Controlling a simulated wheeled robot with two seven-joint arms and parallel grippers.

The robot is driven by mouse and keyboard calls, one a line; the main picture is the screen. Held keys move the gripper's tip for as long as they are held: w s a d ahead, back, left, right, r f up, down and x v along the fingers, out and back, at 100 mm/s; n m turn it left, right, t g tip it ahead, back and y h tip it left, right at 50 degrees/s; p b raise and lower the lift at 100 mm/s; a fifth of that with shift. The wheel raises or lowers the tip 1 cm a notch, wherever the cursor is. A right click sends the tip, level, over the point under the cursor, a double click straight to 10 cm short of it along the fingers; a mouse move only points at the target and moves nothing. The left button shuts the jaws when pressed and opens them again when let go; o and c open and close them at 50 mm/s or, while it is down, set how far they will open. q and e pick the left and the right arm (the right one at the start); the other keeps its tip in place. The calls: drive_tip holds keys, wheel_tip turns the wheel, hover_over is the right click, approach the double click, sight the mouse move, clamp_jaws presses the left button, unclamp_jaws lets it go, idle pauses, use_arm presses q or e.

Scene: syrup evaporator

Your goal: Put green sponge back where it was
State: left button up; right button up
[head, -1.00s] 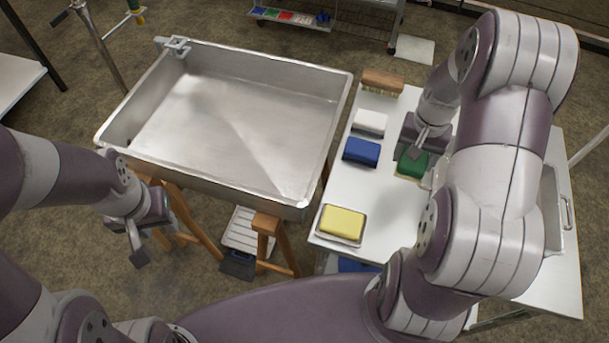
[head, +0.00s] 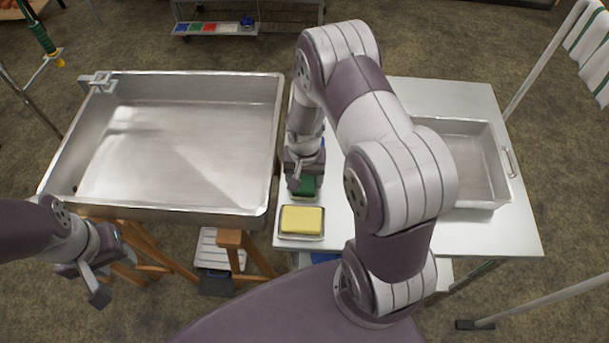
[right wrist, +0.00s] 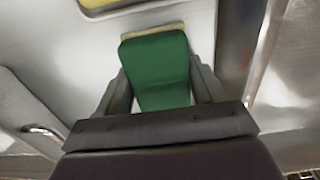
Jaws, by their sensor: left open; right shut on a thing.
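The green sponge (head: 307,186) is between the fingers of my right gripper (head: 303,186), which is shut on it. It is over the left side of the white table, just behind the yellow sponge (head: 302,219). In the right wrist view the green sponge (right wrist: 158,68) fills the gap between the fingers, with a thin yellowish layer at its far end. Whether it touches the table I cannot tell. My left gripper (head: 96,283) is open and empty, in front of the big pan's left part.
The yellow sponge lies on a small metal tray (head: 283,236). A large steel pan (head: 180,150) stands left of the white table (head: 480,235). A smaller metal basin (head: 470,160) is on the table's right. My right arm hides much of the table's middle.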

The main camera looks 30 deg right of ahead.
sight(304, 179)
drive_tip(key=shift+f, duration=0.1)
drive_tip(key=o, duration=1)
wheel_tip(304, 179, up, 13)
drive_tip(key=s+a+r+n+t, duration=0.1)
drive_tip(key=s+a+r+n, duration=0.3)
drive_tip(key=s, duration=0.4)
drive_tip(key=a+n, duration=0.1)
drive_tip(key=n, duration=0.1)
drive_tip(key=shift+s+a+r+n, duration=0.15)
drive_tip(key=shift+s+r+n, duration=0.15)
drive_tip(key=shift+s+r, duration=0.1)
